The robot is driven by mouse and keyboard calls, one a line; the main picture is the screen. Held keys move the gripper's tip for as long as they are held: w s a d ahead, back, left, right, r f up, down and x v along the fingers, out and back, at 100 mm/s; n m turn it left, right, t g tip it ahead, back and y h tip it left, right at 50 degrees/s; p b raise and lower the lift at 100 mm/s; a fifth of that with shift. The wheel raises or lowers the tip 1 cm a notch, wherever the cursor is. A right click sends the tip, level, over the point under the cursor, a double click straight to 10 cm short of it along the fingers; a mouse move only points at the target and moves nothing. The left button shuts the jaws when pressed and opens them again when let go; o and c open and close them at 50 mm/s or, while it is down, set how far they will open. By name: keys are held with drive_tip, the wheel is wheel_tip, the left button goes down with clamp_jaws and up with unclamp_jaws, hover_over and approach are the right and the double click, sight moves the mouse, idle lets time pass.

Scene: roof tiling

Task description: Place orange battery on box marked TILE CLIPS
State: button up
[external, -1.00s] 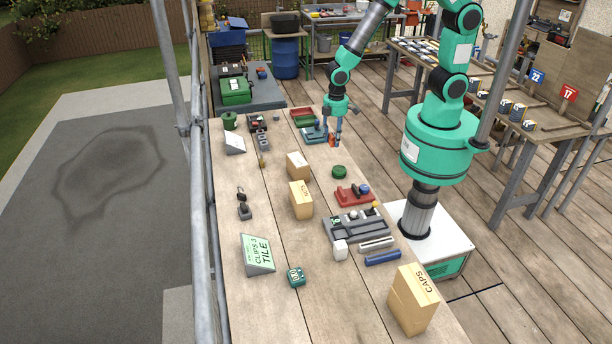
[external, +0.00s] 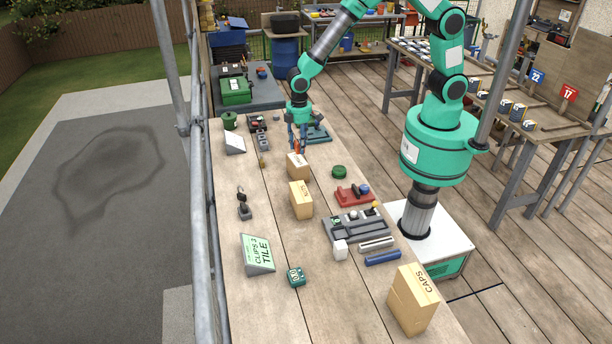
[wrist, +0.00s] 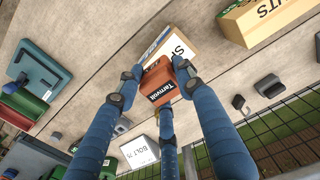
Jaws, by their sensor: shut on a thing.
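My gripper (external: 298,145) is shut on the orange battery (wrist: 158,86), a block with dark lettering, between its blue fingers in the wrist view. In the external view the battery (external: 296,147) shows as a small orange patch, partly hidden by the fingers. It is just above or behind a small cardboard box (external: 298,166); I cannot tell whether they touch. The words TILE and CLIPS show on the pale green sloped face of a grey wedge-shaped thing (external: 258,254) at the front left of the bench, well away from my gripper.
A second cardboard box (external: 301,200) stands in front of the small one. A grey tray (external: 357,226), a red holder (external: 353,195) and a CAPS box (external: 412,300) are to the right. A teal tape measure (external: 296,277) is near the wedge. Bare wood lies left of the boxes.

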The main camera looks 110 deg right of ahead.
sight(298, 152)
drive_tip(key=shift+w, duration=0.5)
drive_tip(key=shift+f, duration=1.75)
drive_tip(key=shift+f, duration=0.15)
drive_tip(key=o, duration=1.3)
drive_tip(key=shift+o, duration=0.2)
wheel_tip(298, 152, up, 12)
drive_tip(key=shift+r+p, duration=0.1)
drive_tip(key=shift+p, duration=0.2)
drive_tip(key=shift+r, duration=0.1)
